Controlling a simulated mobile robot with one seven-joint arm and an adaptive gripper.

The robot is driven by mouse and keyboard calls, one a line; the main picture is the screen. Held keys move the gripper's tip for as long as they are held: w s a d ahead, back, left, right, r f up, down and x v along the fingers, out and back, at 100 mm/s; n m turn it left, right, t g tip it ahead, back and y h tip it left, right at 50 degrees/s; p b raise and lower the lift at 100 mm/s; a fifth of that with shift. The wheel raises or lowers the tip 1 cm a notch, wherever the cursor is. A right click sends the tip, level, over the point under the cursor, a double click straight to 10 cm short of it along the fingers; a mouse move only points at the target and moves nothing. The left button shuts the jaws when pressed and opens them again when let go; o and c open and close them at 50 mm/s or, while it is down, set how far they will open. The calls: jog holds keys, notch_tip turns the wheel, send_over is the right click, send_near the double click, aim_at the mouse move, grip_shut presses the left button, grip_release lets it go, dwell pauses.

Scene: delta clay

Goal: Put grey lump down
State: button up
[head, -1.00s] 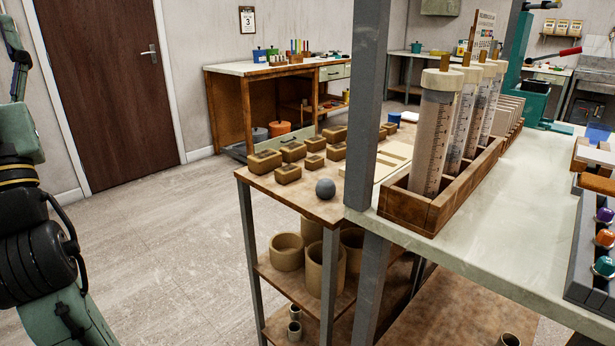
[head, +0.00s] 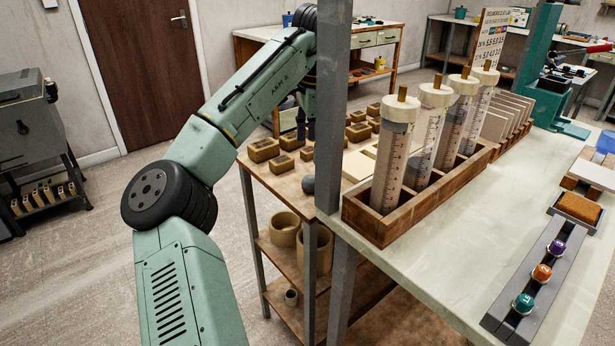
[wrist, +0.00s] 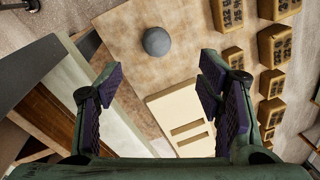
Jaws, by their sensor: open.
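The grey lump (wrist: 156,41) is a round dark-grey ball resting on the wooden top of the shelf unit (wrist: 130,70). In the head view the lump (head: 308,185) sits near the front edge of that top, partly hidden by the grey post. In the wrist view my gripper (wrist: 165,90) is open and empty, its purple-padded fingers wide apart. The lump lies beyond the fingertips and touches neither finger. In the head view my gripper (head: 306,128) hangs above the shelf top, mostly hidden behind my arm and the post.
Several stamped wooden blocks (head: 264,149) stand on the shelf top beside a pale slotted board (wrist: 180,118). The grey post (head: 331,100) and a wooden rack (head: 440,200) of clear cylinders stand close on the right. Pots (head: 284,229) fill the shelf below.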

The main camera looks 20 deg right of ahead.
aim_at(310, 177)
jog(key=f, duration=0.5)
jog(key=shift+w+a, duration=0.1)
jog(key=shift+w, duration=0.2)
jog(key=shift+w+f+p, duration=0.15)
jog(key=shift+f+p, duration=0.6)
jog(key=shift+f, duration=2.15)
jog(key=shift+c, duration=0.6)
jog(key=c, duration=1.3)
jog(key=shift+r, duration=0.15)
